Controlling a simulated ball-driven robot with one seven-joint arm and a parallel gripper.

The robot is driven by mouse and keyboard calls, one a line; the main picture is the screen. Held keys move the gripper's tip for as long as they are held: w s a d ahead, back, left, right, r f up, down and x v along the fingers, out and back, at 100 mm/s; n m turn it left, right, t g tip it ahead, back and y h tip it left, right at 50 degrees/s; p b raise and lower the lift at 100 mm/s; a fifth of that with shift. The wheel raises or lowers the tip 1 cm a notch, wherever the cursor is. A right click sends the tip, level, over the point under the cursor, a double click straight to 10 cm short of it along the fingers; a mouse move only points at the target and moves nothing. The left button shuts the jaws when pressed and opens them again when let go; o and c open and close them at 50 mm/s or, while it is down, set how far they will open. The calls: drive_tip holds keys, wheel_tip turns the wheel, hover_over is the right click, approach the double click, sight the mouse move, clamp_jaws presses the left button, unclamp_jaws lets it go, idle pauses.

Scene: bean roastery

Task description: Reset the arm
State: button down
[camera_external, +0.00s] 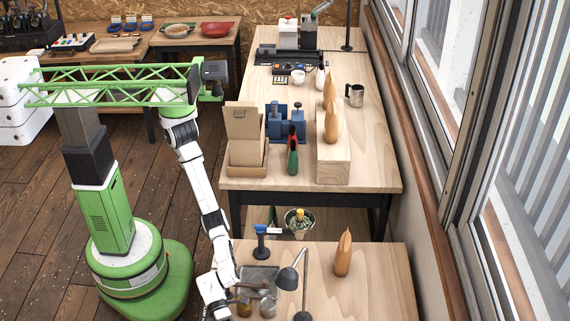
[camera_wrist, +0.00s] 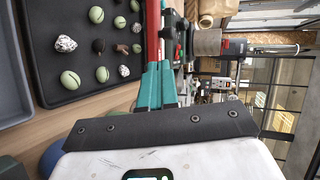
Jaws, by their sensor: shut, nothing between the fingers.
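The lower end of my arm (camera_external: 213,285) hangs beside the left edge of the near wooden table in the outside view. My gripper (camera_wrist: 158,70) shows in the wrist view as two teal fingers close together above a dark plate and white housing. It is shut and empty. A black tray (camera_wrist: 100,88) lies to the left of the fingers in the wrist view. It holds several pale green beans (camera_wrist: 70,79), dark pieces and foil-like balls (camera_wrist: 66,43). In the outside view the fingertips are not clear.
The near table (camera_external: 375,290) carries a desk lamp (camera_external: 288,278), a wooden flame-shaped piece (camera_external: 343,254), a dark tray (camera_external: 259,277) and a blue stand (camera_external: 261,240). The far workbench (camera_external: 375,170) holds a cardboard box (camera_external: 246,150) and blue vise (camera_external: 285,120). Windows line the right.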

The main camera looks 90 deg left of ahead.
drive_tip(key=shift+v, duration=1.8)
drive_tip(key=w+a+r+n+t+y+p, duration=0.15)
drive_tip(key=w+a+n+p, duration=0.3)
drive_tip(key=a, duration=0.45)
drive_tip(key=w+a+r+n+y+p, duration=0.2)
drive_tip(key=w+a+n+y+p, duration=0.25)
drive_tip(key=a, duration=0.55)
drive_tip(key=w+a+r+n+p, duration=0.2)
drive_tip(key=w+a+n+p, duration=0.3)
drive_tip(key=a, duration=0.4)
drive_tip(key=s+a+f+n+g+y+p, duration=0.3)
drive_tip(key=s+a+n+g+p, duration=0.25)
drive_tip(key=s+a, duration=0.95)
drive_tip(key=s+a+r+n+y+p, duration=0.1)
drive_tip(key=a+n+p, duration=0.1)
drive_tip(key=a+n, duration=0.3)
drive_tip(key=s+a+r+n+g+y+p, duration=0.1)
drive_tip(key=a+n, duration=0.4)
drive_tip(key=a, duration=0.5)
drive_tip(key=s+r+y+p, duration=0.1)
drive_tip(key=p, duration=0.1)
drive_tip(key=shift+r+p, duration=0.3)
drive_tip(key=shift+s+d, duration=0.1)
